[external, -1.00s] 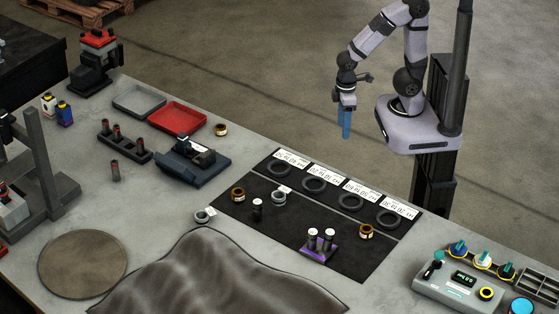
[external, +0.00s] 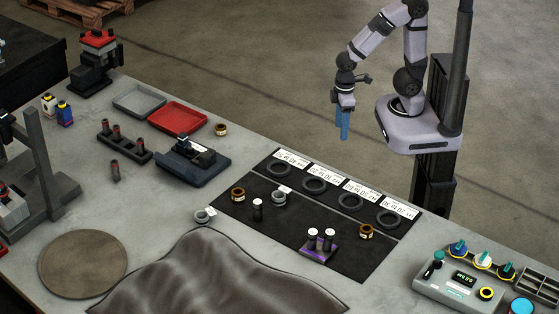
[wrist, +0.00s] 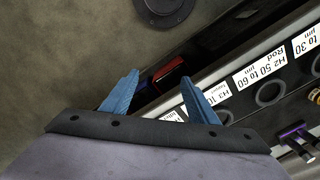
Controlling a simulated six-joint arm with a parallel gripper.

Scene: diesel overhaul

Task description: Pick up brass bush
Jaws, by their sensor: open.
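Three brass-coloured rings show in the external view: one brass ring (external: 238,194) at the left of the black mat, another brass ring (external: 366,232) at its right, and a third brass ring (external: 221,129) on the bench by the red tray. I cannot tell which is the brass bush. A brass ring (wrist: 314,96) also shows at the right edge of the wrist view. My gripper (external: 344,136) hangs in the air behind the bench's far edge, away from the rings. Its blue fingers (wrist: 160,82) are apart and empty in the wrist view.
A control box (external: 458,288) stands at right.

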